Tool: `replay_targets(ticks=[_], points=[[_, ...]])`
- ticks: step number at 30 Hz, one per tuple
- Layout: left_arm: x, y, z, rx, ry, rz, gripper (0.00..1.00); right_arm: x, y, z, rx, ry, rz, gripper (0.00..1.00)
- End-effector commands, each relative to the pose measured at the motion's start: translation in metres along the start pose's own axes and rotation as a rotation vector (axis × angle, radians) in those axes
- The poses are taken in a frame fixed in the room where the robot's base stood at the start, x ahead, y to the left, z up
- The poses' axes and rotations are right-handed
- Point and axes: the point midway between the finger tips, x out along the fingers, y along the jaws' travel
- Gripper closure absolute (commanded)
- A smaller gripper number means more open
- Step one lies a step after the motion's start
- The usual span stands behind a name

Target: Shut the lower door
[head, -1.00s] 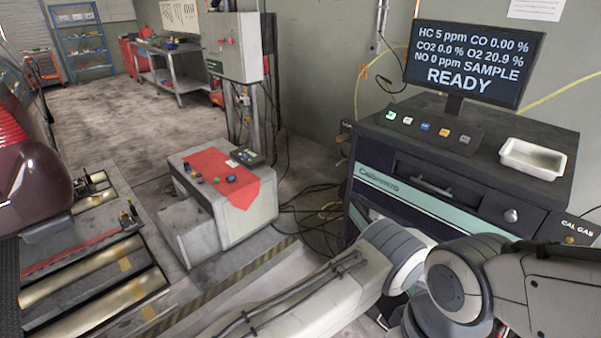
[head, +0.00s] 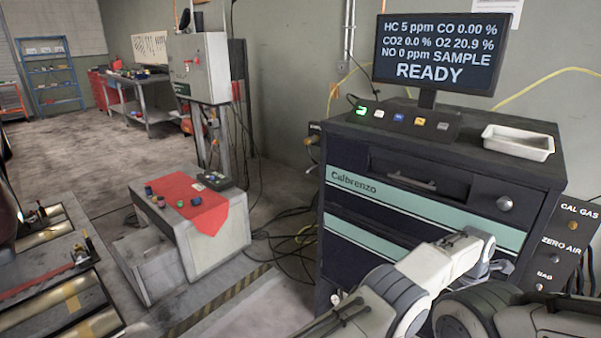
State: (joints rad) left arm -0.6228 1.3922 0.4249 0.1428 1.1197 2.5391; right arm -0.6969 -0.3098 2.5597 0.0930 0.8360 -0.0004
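The dark Calbrenzo cabinet (head: 335,200) stands at the right in the head view, with two teal stripes across its front. A drawer with a bar handle (head: 411,182) and a round knob (head: 504,203) sit above the upper stripe. The lower front (head: 340,262) shows only in part. My arm links cover most of it, so I cannot make out the lower door or whether it stands open. One arm reaches from the bottom middle to the cabinet's front, and another arm link is at the bottom right. I see no gripper fingers.
A monitor (head: 437,55) and a white tray (head: 518,142) stand on the cabinet. A gas port panel (head: 566,240) is at its right. A low grey box with a red cloth (head: 195,203) stands left of the cabinet, with cables (head: 285,240) on the floor between.

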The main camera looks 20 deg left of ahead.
Motion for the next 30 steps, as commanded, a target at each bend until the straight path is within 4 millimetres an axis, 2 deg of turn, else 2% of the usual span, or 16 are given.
replay_targets(ticks=[26, 30], points=[[0.0002, -0.0020, 0.0023, 0.000, 0.000, 0.001, 1.00, 0.0038, 0.0003, 0.0003, 0.000, 0.000, 0.000, 1.00], [-0.0001, -0.0081, 0.0054, 0.008, 0.000, -0.001, 1.00, 0.0015, 0.0001, 0.0002, 0.000, 0.000, 0.000, 1.00]])
